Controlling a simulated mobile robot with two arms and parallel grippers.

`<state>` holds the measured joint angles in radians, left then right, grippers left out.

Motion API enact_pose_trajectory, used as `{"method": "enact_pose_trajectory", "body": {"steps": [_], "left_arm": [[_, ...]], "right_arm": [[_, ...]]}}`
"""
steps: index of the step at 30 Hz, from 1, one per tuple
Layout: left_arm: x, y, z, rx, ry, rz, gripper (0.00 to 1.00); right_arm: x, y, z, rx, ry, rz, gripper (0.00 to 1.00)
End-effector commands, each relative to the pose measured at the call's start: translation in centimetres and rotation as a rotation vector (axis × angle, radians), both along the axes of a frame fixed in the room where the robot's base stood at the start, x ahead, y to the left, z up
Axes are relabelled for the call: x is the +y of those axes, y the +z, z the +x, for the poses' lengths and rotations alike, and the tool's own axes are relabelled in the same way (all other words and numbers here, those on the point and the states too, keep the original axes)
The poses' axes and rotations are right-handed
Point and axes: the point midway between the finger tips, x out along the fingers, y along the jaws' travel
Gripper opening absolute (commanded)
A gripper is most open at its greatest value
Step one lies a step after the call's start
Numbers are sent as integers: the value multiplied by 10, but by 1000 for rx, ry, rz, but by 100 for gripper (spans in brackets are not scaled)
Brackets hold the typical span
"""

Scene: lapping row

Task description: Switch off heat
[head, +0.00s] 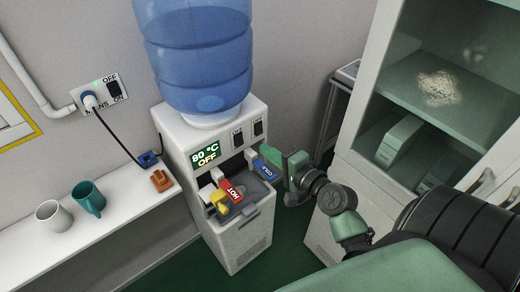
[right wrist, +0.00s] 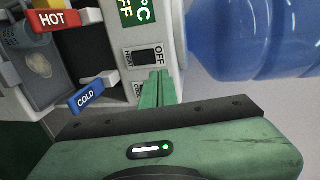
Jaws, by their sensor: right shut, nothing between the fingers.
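The white water dispenser (head: 235,240) carries a blue bottle (head: 195,50). Its display (head: 206,156) reads 80 °C and OFF. Two dark rocker switches sit beside the display: the left one (head: 237,139) and the right one (head: 258,128). The left one also shows in the right wrist view (right wrist: 147,58), with an OFF label; the other is mostly hidden by my fingers there. My right gripper (head: 272,155) is shut and empty at the dispenser's front right; its green fingertips (right wrist: 161,74) are close to the switch panel. Contact cannot be told. My left gripper is out of view.
Below are a red HOT tap (head: 235,191), a blue COLD tap (head: 265,169) and a yellow part (head: 218,201). A wall socket (head: 100,95) marked MAINS holds a plug. Two mugs (head: 88,198) stand on the white shelf (head: 130,205). A glass-fronted cabinet (head: 350,150) is at right.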

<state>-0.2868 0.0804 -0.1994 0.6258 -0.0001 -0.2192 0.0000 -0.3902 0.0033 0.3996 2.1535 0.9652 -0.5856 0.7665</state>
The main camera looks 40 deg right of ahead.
Motion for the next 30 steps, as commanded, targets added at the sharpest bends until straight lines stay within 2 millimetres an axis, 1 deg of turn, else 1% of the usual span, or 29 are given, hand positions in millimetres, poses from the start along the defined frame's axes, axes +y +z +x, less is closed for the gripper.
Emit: {"method": "enact_pose_trajectory", "body": {"steps": [1, 3, 7, 9, 12, 25, 26, 28, 29, 30], "left_arm": [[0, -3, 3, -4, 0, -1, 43], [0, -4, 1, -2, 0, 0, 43], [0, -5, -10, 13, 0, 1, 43], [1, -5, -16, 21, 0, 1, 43], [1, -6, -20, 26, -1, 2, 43], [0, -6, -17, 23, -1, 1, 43], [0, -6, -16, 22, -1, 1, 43], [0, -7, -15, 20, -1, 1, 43], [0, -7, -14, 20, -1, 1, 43], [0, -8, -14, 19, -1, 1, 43]], "right_arm": [[-1, 1, -7, 1, -1, -2, 0], [-1, 5, -14, 1, 0, -2, 0], [-1, 9, -20, 1, 1, 0, 0], [-2, 9, -21, 1, 1, 0, 0], [-2, 10, -21, 1, 1, 0, 0], [-2, 8, -20, 2, 0, -1, 0], [-2, 6, -20, 6, 1, -3, 0], [-2, -9, -19, 29, 1, -17, 0], [-2, -19, -18, 44, 0, -27, 0], [-2, -37, -17, 72, 2, -46, 0]]}}
